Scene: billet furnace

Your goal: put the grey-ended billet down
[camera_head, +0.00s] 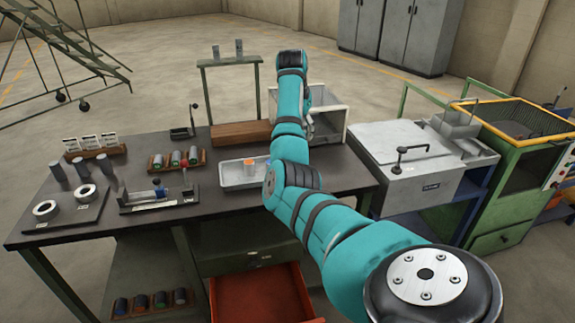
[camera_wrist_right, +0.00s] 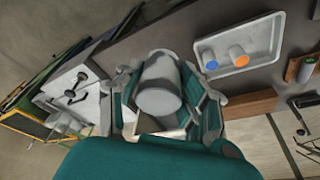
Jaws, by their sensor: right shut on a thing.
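My right gripper (camera_wrist_right: 164,84) is shut on a plain grey billet (camera_wrist_right: 159,98), with a finger on each side of it. The billet's pale grey end faces the wrist camera. In the head view my right arm reaches over the bench toward a white crate; the arm mostly hides the gripper there, and I cannot make out the held billet. A shallow light grey tray (camera_head: 228,184) on the bench holds an orange-ended billet (camera_wrist_right: 238,57) and a blue-ended billet (camera_wrist_right: 209,59), beyond the gripper in the wrist view. My left gripper is out of view.
The white crate (camera_head: 341,112) stands at the bench's back right. A furnace box (camera_head: 428,184) with a handle is to its right, then a green-yellow machine (camera_head: 505,178). A wooden block (camera_head: 240,134) lies behind the tray. A rack (camera_head: 177,159) holds several billets. A red drawer (camera_head: 262,294) is open.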

